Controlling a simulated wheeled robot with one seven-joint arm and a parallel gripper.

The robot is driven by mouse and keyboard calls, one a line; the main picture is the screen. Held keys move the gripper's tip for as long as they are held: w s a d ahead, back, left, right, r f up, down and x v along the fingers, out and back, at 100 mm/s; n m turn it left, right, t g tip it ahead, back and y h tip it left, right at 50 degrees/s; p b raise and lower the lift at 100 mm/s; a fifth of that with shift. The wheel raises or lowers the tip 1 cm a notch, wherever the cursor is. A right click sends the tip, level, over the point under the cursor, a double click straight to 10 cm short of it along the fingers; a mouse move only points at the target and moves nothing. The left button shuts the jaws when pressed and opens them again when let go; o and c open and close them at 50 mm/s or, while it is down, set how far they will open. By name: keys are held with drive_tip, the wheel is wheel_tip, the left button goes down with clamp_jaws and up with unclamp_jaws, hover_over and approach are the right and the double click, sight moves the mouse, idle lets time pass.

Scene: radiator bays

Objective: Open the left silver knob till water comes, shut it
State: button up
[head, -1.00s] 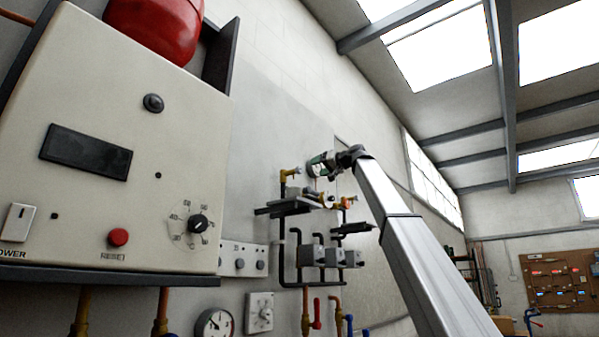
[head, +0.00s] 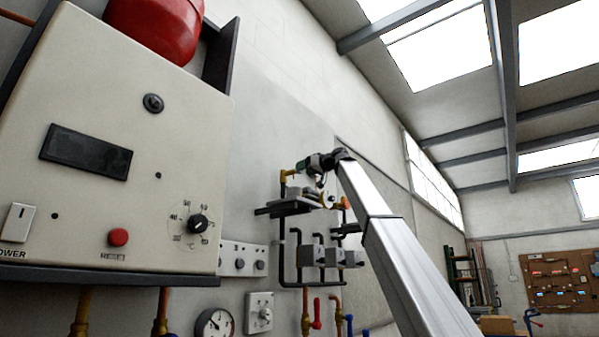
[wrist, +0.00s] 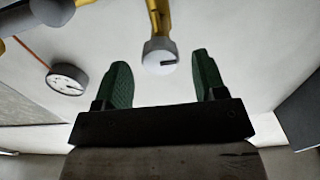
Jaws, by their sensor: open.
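Whether the knob is between the fingertips in depth, I cannot tell. In the head view my gripper (head: 309,164) is beside the left brass fitting (head: 286,176) above the pipe rack; the knob itself is not clear there. A second grey knob (wrist: 50,10) is cut off at the wrist view's top left.
A round gauge (wrist: 67,79) lies left of the fingers in the wrist view. Below my gripper are a dark shelf (head: 290,208) and grey valve blocks (head: 312,255). A large cream control box (head: 100,200) fills the left.

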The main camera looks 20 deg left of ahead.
drive_tip(key=x, duration=0.3)
drive_tip(key=shift+a, duration=0.1)
drive_tip(key=c, duration=0.9)
drive_tip(key=shift+m, duration=0.3)
drive_tip(key=m, duration=1.2)
drive_tip(key=shift+m, duration=0.3)
